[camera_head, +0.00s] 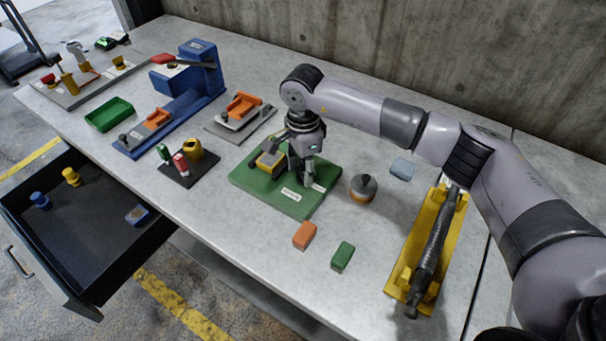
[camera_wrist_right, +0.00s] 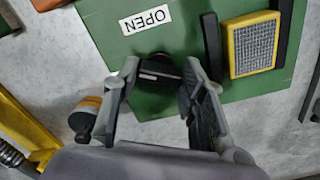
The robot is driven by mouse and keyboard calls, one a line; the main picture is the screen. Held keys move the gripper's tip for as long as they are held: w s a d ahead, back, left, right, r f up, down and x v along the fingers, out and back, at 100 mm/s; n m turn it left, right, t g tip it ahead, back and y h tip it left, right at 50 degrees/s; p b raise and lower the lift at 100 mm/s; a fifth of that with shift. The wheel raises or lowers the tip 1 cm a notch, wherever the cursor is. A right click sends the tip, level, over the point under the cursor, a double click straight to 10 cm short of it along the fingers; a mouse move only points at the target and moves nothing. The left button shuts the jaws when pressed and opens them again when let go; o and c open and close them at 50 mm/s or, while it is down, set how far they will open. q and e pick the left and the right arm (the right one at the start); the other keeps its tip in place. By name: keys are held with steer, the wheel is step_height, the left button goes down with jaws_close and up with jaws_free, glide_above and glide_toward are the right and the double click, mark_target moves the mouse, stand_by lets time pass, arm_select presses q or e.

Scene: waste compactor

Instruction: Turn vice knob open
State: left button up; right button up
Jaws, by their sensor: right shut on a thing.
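A green board (camera_head: 258,191) lies on the bench and bears the vice (camera_head: 270,160), a yellow-edged block between dark jaws. In the right wrist view the block (camera_wrist_right: 254,45) shows a grey textured face at the upper right. A white label reading OPEN (camera_wrist_right: 146,19) is on the board. The black vice knob (camera_wrist_right: 160,72) sits between the fingers of my right gripper (camera_wrist_right: 163,88), which is shut on it from above. In the head view the right gripper (camera_head: 301,178) hides the knob. My left gripper is not in view.
A round grey-and-orange weight (camera_head: 363,190) stands close right of the board. An orange block (camera_head: 304,235) and a green block (camera_head: 342,257) lie in front. A yellow rack (camera_head: 405,271) is at the right. An open drawer (camera_head: 85,245) juts out at the left.

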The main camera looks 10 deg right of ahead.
mark_target(303, 171)
steer(key=m+b, duration=0.4)
steer(key=m, duration=0.2)
steer(key=shift+f+m, duration=0.15)
steer(key=shift+m, duration=0.15)
steer(key=m+b, duration=0.2)
steer(key=m, duration=0.3)
steer(key=shift+b, duration=0.3)
steer(key=shift+r, duration=0.2)
steer(key=o, duration=1.2)
steer(key=shift+c, duration=0.2)
step_height(303, 171, up, 12)
steer(key=shift+f, duration=0.1)
